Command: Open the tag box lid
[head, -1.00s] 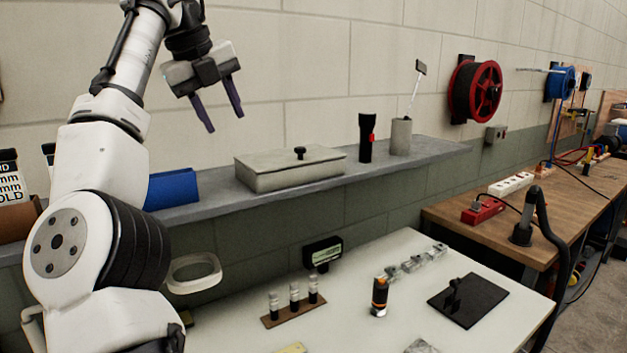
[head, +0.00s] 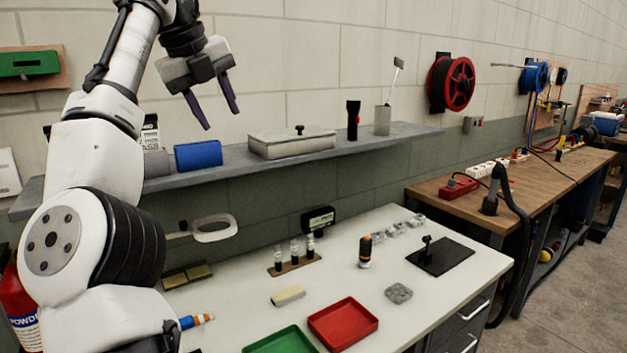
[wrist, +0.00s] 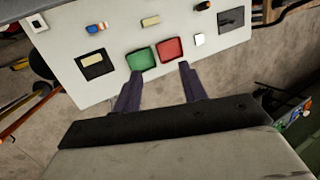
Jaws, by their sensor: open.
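The tag box is most likely the grey-beige box (head: 292,146) on the wall shelf in the head view. Its flat lid (head: 292,134) is shut and has a small black knob (head: 299,129) on top. My gripper (head: 216,116) is open and empty, in the air to the left of the box and above the shelf, apart from everything. In the wrist view my gripper's two fingers (wrist: 158,85) are spread, with the white table and floor far below them. The box does not show in the wrist view.
The shelf (head: 365,143) also holds a blue bin (head: 198,155), a black flashlight (head: 352,120) and a grey cup (head: 382,120). Below, the white table (head: 335,285) carries a red tray (head: 343,323), a green tray (head: 280,342) and small parts. The air above the box is clear.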

